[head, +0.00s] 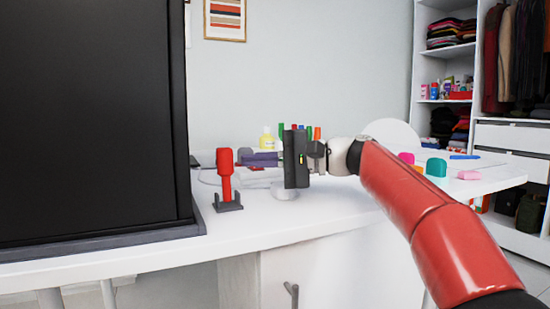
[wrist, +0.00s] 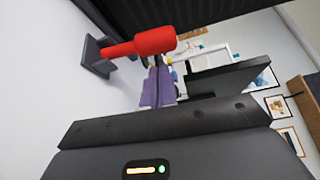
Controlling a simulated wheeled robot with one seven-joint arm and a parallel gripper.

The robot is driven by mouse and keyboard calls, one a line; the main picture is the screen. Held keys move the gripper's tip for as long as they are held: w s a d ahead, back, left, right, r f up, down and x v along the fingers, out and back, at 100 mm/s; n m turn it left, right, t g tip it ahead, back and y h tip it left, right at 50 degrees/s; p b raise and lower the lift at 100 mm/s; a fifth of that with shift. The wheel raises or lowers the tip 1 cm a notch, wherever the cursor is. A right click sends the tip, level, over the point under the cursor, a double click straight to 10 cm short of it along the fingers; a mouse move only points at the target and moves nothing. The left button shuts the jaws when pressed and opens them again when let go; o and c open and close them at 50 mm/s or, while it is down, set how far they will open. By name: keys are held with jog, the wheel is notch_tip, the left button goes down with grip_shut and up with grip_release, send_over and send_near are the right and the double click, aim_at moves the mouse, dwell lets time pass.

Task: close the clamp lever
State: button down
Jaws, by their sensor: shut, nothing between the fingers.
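The clamp lever (head: 225,163) is a red handle with a thick upper grip, standing upright on a small dark grey base (head: 228,203) on the white table. In the wrist view the picture is turned, so the red lever (wrist: 145,43) lies sideways, its base (wrist: 96,56) at left. My gripper (head: 243,157) has purple fingers that point left at the lever's upper part, just to its right in the head view. The fingers also show in the wrist view (wrist: 158,72), together and empty, close to the grip. I cannot tell whether they touch it.
A large black panel (head: 90,120) stands left of the lever. Behind my gripper are a yellow bottle (head: 267,140) and several coloured pens. Teal (head: 436,167) and pink (head: 469,175) items lie at right. The table front (head: 250,228) near the lever is clear.

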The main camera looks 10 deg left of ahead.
aim_at(226, 174)
jog(key=shift+a+f, duration=0.1)
jog(key=shift+a, duration=1.85)
jog(key=shift+s+f, duration=0.1)
jog(key=shift+s+d+f+n+b, duration=0.1)
jog(key=shift+s+d+n+b, duration=0.25)
jog(key=shift+b, duration=0.6)
jog(key=shift+s+r, duration=0.2)
jog(key=shift+s, duration=0.15)
